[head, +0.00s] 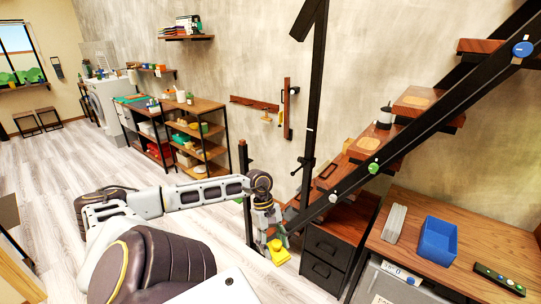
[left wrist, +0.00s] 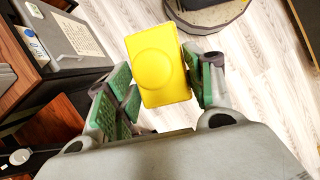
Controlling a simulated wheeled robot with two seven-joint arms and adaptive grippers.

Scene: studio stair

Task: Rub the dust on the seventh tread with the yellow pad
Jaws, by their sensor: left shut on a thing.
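The yellow pad (head: 279,253) is held in my left gripper (head: 272,238), low beside the foot of the stair and left of the dark drawers. In the left wrist view the pad (left wrist: 160,68), with a round raised knob, sits between the green finger pads of my left gripper (left wrist: 160,90). Tan patches that look like dust lie on an upper tread (head: 432,110) and on a lower tread (head: 386,147). I cannot tell which tread is the seventh. The pad is apart from both patches. My right gripper is not in view.
A black stringer (head: 420,125) with coloured knobs runs along the treads, and a black post (head: 312,100) stands in front. A desk (head: 480,240) with a blue bin (head: 438,241) is at right.

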